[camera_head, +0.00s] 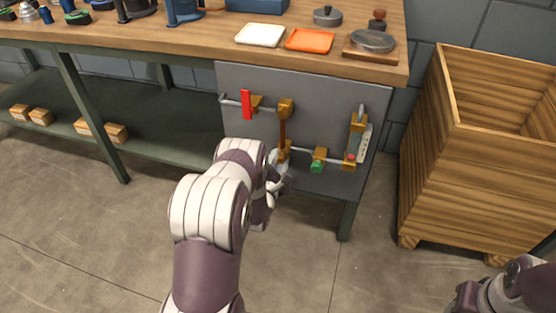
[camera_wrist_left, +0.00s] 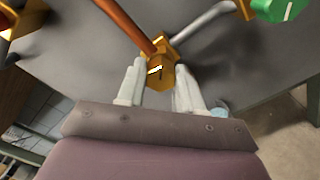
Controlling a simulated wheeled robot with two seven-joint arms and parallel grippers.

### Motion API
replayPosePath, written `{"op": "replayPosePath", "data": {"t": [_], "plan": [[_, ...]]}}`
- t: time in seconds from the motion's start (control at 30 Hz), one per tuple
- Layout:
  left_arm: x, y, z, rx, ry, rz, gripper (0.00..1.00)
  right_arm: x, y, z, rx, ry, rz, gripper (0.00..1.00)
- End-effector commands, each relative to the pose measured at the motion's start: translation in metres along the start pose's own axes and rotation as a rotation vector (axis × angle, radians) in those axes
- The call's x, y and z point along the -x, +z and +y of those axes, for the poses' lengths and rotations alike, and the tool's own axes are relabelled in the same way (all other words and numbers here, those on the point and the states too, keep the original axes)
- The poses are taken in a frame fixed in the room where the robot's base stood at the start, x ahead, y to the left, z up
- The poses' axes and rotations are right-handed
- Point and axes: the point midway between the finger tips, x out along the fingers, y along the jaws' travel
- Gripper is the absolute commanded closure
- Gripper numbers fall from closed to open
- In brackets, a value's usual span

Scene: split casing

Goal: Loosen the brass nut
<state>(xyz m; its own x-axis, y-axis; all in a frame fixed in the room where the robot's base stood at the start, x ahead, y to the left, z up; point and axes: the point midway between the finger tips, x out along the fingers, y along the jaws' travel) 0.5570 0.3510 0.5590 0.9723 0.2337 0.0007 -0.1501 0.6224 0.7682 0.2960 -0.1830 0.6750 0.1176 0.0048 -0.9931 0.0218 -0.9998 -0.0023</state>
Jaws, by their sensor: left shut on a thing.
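The brass nut (camera_wrist_left: 158,74) sits at the lower end of the copper pipe (camera_wrist_left: 128,24), where a grey pipe joins it, and has a white-and-dark mark on its face. My left gripper (camera_wrist_left: 160,65) has its pale fingers on both sides of the nut and is shut on it. In the head view the brass fitting with the nut (camera_head: 285,151) is on the grey panel (camera_head: 240,150), partly hidden by my left gripper (camera_head: 279,158). Only part of my right arm shows at the lower right; its fingers are not visible.
The panel also carries a red handle (camera_head: 246,104), a green knob (camera_head: 317,166) and a gauge-like part (camera_head: 365,140) at right. A workbench (camera_head: 200,42) is above the panel. A wooden crate (camera_head: 480,170) stands at right. The floor in front is clear.

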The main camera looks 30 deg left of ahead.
Motion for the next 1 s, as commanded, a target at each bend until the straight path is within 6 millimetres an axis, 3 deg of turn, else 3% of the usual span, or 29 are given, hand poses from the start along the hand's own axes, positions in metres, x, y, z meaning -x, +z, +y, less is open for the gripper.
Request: {"op": "replayPosePath", "data": {"t": [0.5,1.0], "plan": [[0.0013,-0.0006,-0.0023,0.436,-0.004,0.004,0.95,0.0074,-0.0009,0.0,0.0,0.0,0.0,0.57],[0.0015,-0.001,-0.0034,0.62,-0.004,0.006,0.95,0.0096,-0.0011,0.0,0.0,0.0,0.0,0.57]]}}
